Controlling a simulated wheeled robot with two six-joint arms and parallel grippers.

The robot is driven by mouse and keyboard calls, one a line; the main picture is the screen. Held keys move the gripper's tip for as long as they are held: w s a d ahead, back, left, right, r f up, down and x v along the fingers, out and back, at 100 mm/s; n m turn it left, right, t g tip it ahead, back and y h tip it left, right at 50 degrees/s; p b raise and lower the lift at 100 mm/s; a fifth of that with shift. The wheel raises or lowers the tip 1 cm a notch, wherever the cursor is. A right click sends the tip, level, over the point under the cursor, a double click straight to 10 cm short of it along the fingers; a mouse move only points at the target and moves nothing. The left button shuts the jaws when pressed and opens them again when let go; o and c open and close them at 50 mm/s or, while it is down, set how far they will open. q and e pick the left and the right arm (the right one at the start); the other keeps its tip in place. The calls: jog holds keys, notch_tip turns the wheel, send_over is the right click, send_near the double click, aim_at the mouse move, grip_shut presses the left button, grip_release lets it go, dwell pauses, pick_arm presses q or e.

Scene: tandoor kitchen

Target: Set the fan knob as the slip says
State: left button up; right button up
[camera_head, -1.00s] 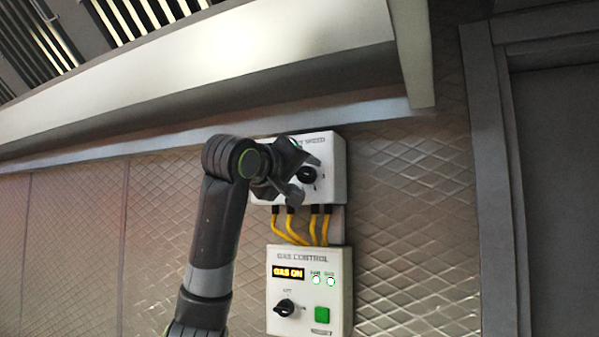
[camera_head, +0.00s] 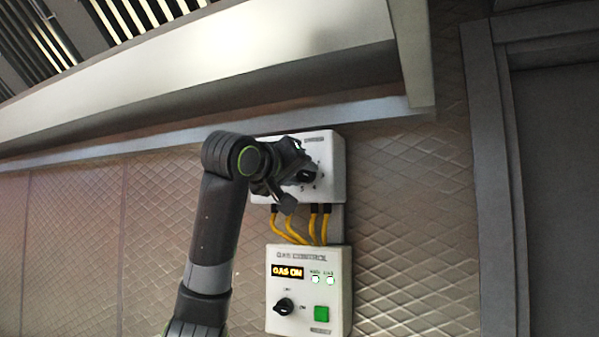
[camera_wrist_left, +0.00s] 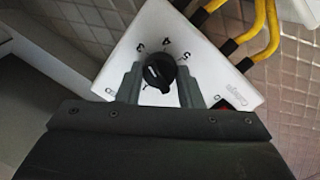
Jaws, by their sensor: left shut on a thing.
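The black fan knob (camera_head: 307,175) is on the front of the white upper box (camera_head: 334,160). In the left wrist view the knob (camera_wrist_left: 159,72) is between the two fingers of my left gripper (camera_wrist_left: 157,78), which is shut on it. The numbers 3, 4 and 5 show around the knob; I cannot tell surely which one its pointer faces. In the head view my left gripper (camera_head: 297,183) covers the left part of the box, including some of the dial. No slip is in view. My right gripper is not in view.
A white gas control box (camera_head: 340,290) hangs below, with a lit "GAS ON" display, a black knob (camera_head: 284,306) and a green button (camera_head: 322,314). Yellow cables (camera_head: 325,229) run between the boxes. A metal hood (camera_head: 250,60) overhangs above. The quilted wall (camera_head: 420,230) to the right is clear.

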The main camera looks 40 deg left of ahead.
pick_arm(q)
jog(key=m+p, duration=0.2)
jog(key=m, duration=0.6)
jog(key=m+g+y+p, duration=0.1)
jog(key=m+p, duration=0.2)
jog(key=m, duration=0.5)
jog(key=shift+d+r+p, duration=0.1)
jog(key=shift+r+p, duration=0.05)
jog(key=shift+p, duration=0.2)
jog(key=shift+y, duration=0.3)
jog(key=o, duration=1)
